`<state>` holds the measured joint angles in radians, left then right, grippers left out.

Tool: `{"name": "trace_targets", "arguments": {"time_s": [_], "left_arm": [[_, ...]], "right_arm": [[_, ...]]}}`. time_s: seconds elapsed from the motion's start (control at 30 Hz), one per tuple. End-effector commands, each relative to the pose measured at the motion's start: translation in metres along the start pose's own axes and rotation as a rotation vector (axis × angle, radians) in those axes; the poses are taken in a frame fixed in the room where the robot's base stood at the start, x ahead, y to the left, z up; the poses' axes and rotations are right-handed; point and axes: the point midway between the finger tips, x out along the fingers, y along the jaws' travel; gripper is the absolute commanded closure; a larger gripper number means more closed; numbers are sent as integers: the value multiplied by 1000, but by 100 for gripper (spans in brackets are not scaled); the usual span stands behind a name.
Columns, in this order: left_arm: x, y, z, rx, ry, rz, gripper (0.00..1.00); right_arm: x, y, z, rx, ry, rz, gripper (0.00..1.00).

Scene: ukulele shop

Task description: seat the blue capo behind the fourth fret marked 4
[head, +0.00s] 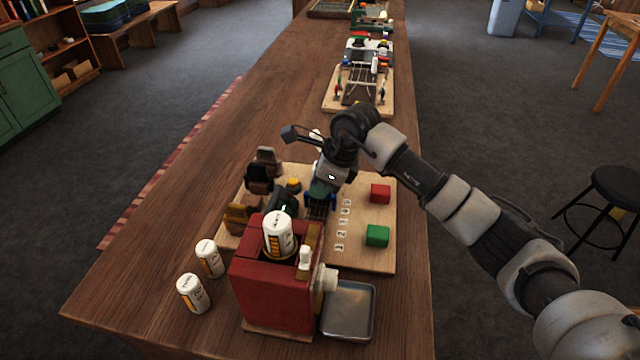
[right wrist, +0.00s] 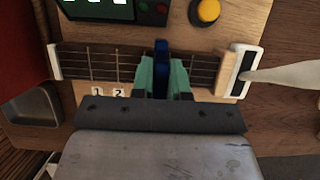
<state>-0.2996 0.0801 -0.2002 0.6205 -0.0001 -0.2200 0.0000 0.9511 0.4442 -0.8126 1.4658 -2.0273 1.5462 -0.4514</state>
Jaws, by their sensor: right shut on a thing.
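The blue capo (right wrist: 161,68) is upright between the green fingertips of my right gripper (right wrist: 163,76), which is shut on it. It also shows in the head view (head: 333,201), partly covered by the gripper (head: 321,192). In the right wrist view the capo lies across the stringed fretboard (right wrist: 100,62), to the right of the number tiles 1 (right wrist: 97,91) and 2 (right wrist: 118,92); I cannot tell whether it touches the strings. The other tiles are hidden there, but the head view shows the number row, including 4 (head: 345,211). My left gripper is not in view.
On the board (head: 380,258) are a red block (head: 380,193), a green block (head: 377,235) and a yellow button (right wrist: 207,11). A red box (head: 268,290) with a can in it, two more cans and a metal tray (head: 348,311) stand in front.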

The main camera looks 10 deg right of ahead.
Motion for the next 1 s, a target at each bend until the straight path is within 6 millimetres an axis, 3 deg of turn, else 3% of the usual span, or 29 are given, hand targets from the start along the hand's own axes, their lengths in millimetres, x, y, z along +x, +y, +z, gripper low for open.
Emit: {"name": "trace_targets", "arguments": {"time_s": [0.2,0.23,0.3,0.57,1.0], "left_arm": [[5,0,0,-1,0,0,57],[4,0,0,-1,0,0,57],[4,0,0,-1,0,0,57],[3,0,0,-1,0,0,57],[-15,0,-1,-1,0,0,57]], "right_arm": [[5,0,-2,0,0,-1,100],[4,0,-2,0,-1,-1,82],[4,0,-2,0,0,-1,75],[3,0,-2,0,0,0,75],[-31,0,-1,0,0,-2,75]]}}
